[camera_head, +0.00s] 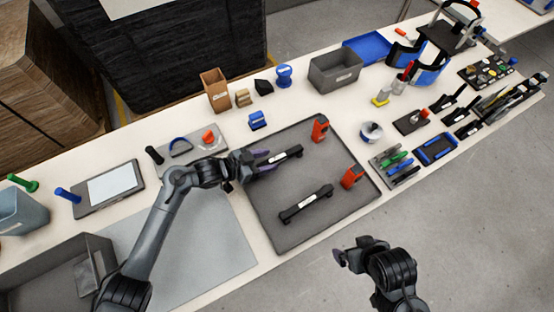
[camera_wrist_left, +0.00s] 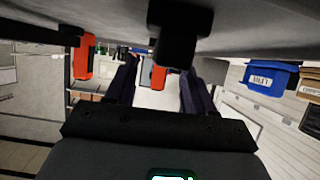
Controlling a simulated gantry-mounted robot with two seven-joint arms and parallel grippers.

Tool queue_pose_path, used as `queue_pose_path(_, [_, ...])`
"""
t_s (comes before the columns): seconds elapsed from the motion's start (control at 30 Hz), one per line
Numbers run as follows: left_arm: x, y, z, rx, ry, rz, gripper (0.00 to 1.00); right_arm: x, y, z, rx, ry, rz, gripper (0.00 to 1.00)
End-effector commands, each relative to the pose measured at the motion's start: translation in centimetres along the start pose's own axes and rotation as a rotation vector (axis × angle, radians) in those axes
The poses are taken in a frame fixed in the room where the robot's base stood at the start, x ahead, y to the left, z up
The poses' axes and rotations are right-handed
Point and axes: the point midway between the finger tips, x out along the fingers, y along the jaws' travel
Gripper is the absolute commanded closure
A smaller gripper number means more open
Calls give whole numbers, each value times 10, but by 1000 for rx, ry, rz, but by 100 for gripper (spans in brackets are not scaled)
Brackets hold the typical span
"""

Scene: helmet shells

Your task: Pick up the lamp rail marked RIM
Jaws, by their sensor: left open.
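Two black lamp rails with small white labels lie on the grey tray (camera_head: 268,222). The nearer rail (camera_head: 318,199) lies in the tray's middle. The farther rail (camera_head: 291,153) lies by my left gripper (camera_head: 266,160). The labels are too small to read, so I cannot tell which says RIM. My left gripper is open and low at the farther rail's left end. In the left wrist view, a black rail end (camera_wrist_left: 180,32) shows ahead of the two dark fingers (camera_wrist_left: 158,82), apparently not clamped. My right gripper (camera_head: 346,253) is beyond the table's front edge; its jaw opening is unclear.
Two orange-red blocks stand on the tray, one at the back (camera_head: 320,129) and one at the right (camera_head: 352,178). A blue labelled block (camera_head: 257,120) stands just behind the tray. A grey bin (camera_head: 335,71) is farther back. The tray's front left is bare.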

Motion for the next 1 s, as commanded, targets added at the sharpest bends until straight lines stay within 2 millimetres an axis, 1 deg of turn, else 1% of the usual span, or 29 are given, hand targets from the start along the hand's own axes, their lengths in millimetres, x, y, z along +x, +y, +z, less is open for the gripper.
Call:
queue_pose_path(0.03, [8, 0, 1, -1, 1, 0, 47, 3, 0, 1, 0, 0, 0, 0])
queue_pose_path(0.2, [22, -1, 0, 0, 1, -2, 47, 5, 0, 1, 0, 1, 1, 0])
queue_pose_path(0.47, [24, 0, 0, 0, 0, -2, 47, 5, 2, 1, -6, 1, 6, 0])
queue_pose_path(0.5, [24, 0, 0, 0, 0, -2, 50, 5, 2, 2, -7, 0, 6, 0])
queue_pose_path(0.57, [24, 0, 0, 0, 0, -2, 59, 5, 2, 2, -9, 0, 8, 0])
queue_pose_path(0.6, [23, 0, 0, 0, 0, -2, 65, 5, 2, 2, -10, 0, 8, 0])
queue_pose_path(0.83, [23, 0, 0, 0, 0, -2, 100, 5, 2, 2, -9, 0, 8, 0])
queue_pose_path(1.0, [23, 0, 0, 0, 1, -2, 100, 5, 2, 1, -8, 1, 7, 0])
